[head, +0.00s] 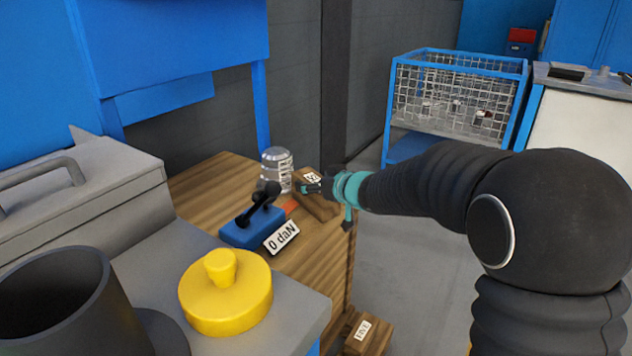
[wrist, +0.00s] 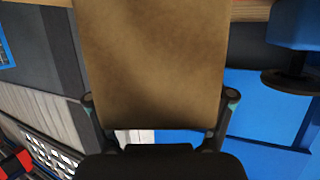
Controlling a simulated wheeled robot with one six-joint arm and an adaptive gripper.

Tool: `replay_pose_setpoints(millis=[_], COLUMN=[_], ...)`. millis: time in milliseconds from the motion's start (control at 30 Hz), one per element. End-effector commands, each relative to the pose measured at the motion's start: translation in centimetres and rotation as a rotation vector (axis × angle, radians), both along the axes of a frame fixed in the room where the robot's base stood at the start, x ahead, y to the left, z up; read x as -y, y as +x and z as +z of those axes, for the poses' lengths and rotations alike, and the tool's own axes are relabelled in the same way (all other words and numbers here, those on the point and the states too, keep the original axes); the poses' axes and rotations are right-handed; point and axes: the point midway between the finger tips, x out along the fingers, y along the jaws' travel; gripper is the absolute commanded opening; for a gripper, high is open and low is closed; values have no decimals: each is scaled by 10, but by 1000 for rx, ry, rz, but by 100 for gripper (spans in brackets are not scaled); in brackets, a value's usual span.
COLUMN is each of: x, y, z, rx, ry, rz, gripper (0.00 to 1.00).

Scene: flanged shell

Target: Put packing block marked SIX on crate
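The wooden packing block (head: 318,204) is at the right end of the plank-topped wooden crate (head: 205,185) in the head view. Its white label is turned and too small to read surely. My gripper (head: 314,187) reaches it from the right. In the wrist view the brown block (wrist: 150,60) fills the upper middle, with a finger of my gripper (wrist: 160,100) against each side. The gripper looks shut on it. I cannot tell whether the block rests on the crate or hangs just above it.
A glass jar (head: 277,168) and a blue tool labelled 0 daN (head: 245,232) stand on the crate left of the block. Another block, marked FIVE (head: 366,333), is low by the crate's foot. A grey bench with a yellow lidded weight (head: 226,295) is in front.

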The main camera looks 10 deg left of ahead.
Motion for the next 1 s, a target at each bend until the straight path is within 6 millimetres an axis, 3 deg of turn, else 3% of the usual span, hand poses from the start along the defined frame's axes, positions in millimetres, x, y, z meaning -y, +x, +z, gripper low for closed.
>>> replay_pose_setpoints(millis=[467, 1000], x=[7, 74], y=[-6, -65], z=[7, 40], rx=[2, 1], ry=[0, -1], rz=[-1, -2], gripper=[87, 87])
